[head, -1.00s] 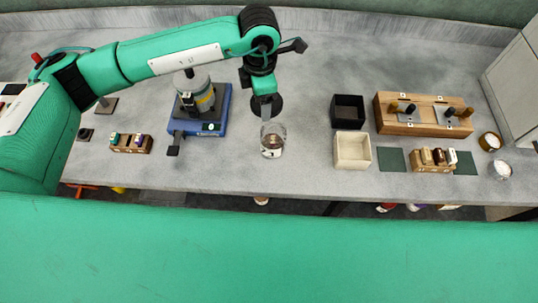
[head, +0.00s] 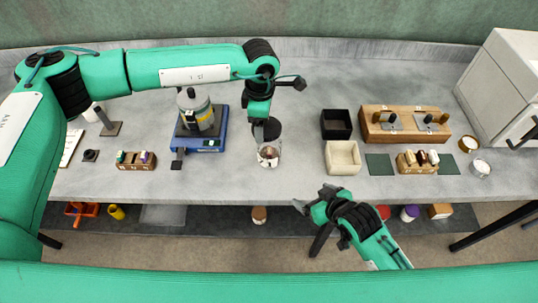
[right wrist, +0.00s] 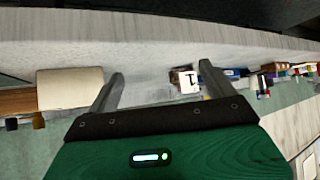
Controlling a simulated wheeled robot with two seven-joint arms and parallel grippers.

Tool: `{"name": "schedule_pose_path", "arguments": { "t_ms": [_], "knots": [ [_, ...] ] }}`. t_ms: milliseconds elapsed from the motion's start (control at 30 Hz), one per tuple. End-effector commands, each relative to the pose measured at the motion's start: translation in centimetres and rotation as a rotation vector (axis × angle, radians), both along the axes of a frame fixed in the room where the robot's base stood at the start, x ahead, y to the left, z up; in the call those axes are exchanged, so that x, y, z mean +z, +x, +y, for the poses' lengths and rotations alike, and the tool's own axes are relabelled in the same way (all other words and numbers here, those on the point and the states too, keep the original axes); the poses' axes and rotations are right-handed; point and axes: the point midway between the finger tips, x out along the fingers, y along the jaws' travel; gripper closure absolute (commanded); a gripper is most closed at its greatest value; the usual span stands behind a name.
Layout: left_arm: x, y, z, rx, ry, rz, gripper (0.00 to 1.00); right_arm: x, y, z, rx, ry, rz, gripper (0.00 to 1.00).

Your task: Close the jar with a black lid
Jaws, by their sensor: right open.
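A small clear glass jar (head: 268,155) with brown contents and a white label stands near the front of the grey table. It seems to be the labelled object between the fingertips' lines in the right wrist view (right wrist: 184,82). A round black lid (head: 270,128) shows just behind the jar, partly hidden by my left gripper (head: 260,130). That gripper points down close behind the jar; whether its fingers hold the lid is unclear. My right gripper (head: 315,198) is open and empty, in front of the table edge; its spread fingers show in the right wrist view (right wrist: 160,85).
A blue scale (head: 209,142) carries a grey container left of the jar. A black box (head: 336,124) and a cream box (head: 342,157) stand right of it. A wooden stand (head: 405,123) and a vial rack (head: 405,165) are farther right. Table between jar and cream box is clear.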

Motion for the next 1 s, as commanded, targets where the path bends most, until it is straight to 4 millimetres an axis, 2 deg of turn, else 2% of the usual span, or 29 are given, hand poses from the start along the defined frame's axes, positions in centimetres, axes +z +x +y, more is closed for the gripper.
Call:
{"name": "schedule_pose_path", "arguments": {
  "t_ms": [33,200,400,600,1000],
  "knots": [
    [0.1,0.1,-0.1,0.011,0.0,-0.001,0.5,0.7,1.2,0.7,0.034,0.016,-0.047,0.14],
    [0.3,0.5,-0.4,0.051,0.0,-0.001,0.5,3.0,4.2,3.1,0.147,0.103,-0.187,0.14],
    [0.4,0.9,-0.7,0.089,0.001,-0.001,0.5,4.9,6.2,4.2,0.239,0.188,-0.298,0.14],
    [0.5,1.1,-0.9,0.109,0.0,0.0,0.5,5.8,7.1,4.3,0.277,0.232,-0.343,0.14],
    [0.6,1.1,-0.9,0.112,0.0,0.0,0.5,5.9,7.2,4.3,0.282,0.241,-0.349,0.14]
  ]
}}
